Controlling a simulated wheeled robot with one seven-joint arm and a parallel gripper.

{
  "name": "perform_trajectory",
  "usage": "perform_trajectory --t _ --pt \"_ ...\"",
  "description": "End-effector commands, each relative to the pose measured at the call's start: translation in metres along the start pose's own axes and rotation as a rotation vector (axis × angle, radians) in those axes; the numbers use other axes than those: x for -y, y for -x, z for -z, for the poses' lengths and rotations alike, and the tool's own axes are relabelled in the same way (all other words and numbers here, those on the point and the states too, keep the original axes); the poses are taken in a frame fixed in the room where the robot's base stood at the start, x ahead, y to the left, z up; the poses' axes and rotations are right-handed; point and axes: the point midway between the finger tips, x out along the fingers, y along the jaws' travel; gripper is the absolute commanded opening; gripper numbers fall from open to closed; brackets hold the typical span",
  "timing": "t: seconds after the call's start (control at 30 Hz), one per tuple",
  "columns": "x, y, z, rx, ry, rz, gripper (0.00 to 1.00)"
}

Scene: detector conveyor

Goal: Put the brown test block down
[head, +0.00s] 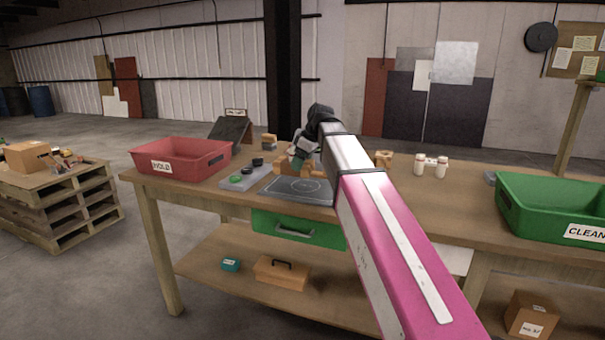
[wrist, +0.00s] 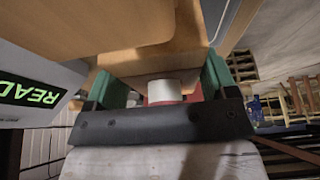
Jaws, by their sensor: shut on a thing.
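My gripper (head: 300,154) is at the back of the table, just beyond a grey pad with a circle mark (head: 298,188). In the wrist view its two green fingers (wrist: 162,82) are shut on the brown test block (wrist: 148,62). In the head view brown wooden shapes (head: 290,167) show around the fingertips, and I cannot clearly separate the block from them. My arm hides part of this area. I cannot tell whether the block touches a surface beneath it.
The red HOLD bin (head: 174,158) stands left, beside a grey button box (head: 245,176). The green CLEAN bin (head: 550,208) stands right. White cylinders (head: 430,166) and a small wooden piece (head: 383,159) are right of my arm. A lit readout (wrist: 30,95) is close by the gripper.

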Motion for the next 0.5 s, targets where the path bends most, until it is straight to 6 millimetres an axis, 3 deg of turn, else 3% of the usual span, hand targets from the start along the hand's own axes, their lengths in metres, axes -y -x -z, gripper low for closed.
perform_trajectory --t 0.23,0.5 --pt "-0.005 -0.010 -0.006 0.000 0.001 0.000 0.48" --pt "-0.005 -0.038 -0.018 0.000 0.000 0.000 0.48"
